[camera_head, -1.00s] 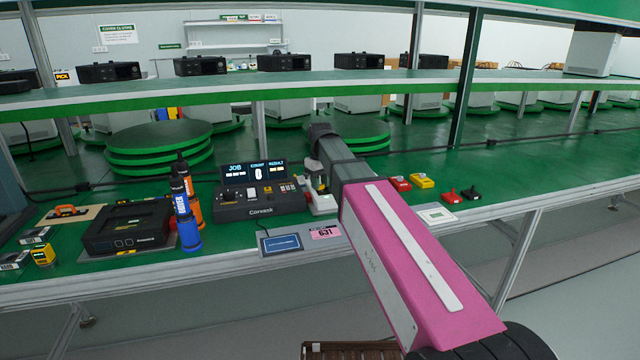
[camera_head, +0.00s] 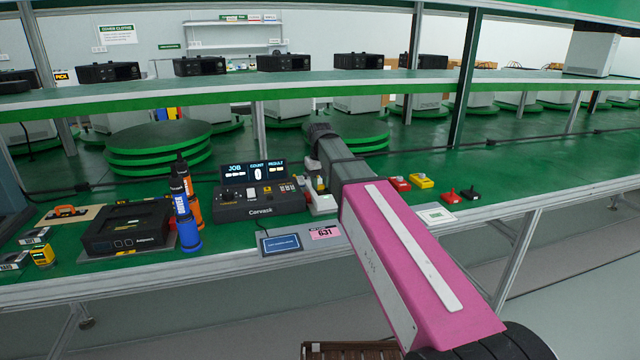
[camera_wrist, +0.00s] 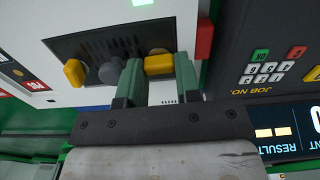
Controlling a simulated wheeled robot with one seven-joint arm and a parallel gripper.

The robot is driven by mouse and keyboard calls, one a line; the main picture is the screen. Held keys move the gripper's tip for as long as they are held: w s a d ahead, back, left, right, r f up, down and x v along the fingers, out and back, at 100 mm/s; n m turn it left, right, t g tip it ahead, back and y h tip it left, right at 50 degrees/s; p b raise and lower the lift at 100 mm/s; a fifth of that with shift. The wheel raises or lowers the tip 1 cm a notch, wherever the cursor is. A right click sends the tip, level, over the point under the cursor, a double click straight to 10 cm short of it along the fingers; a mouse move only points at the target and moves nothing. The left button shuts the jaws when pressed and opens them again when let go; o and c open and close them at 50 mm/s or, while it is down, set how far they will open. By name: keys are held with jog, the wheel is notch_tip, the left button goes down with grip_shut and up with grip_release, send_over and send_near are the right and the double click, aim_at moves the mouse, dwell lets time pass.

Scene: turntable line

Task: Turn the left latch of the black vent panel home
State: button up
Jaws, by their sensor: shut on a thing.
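In the wrist view, which shows the scene upside down, the black vent panel (camera_wrist: 112,42) is set in a white housing. It has dark slots, a grey round knob (camera_wrist: 110,73) and two yellow latches. The left latch (camera_wrist: 158,64), on the picture's right and nearer the control box, lies between the green fingers of my gripper (camera_wrist: 158,82). The gripper is shut on it. This latch looks level with the panel's long edge. The other yellow latch (camera_wrist: 75,72) stands free and looks slightly tilted. In the head view my arm hides most of the panel.
The dark control box (camera_head: 262,203) with keypad and display stands right beside the white housing. Blue and orange bottles (camera_head: 183,215) and a black device (camera_head: 128,228) stand farther left on the green bench.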

jog(key=o, duration=0.7)
jog(key=shift+c, duration=0.2)
jog(key=shift+r, duration=0.15)
notch_tip(320, 180, up, 10)
jog(key=shift+r, duration=0.25)
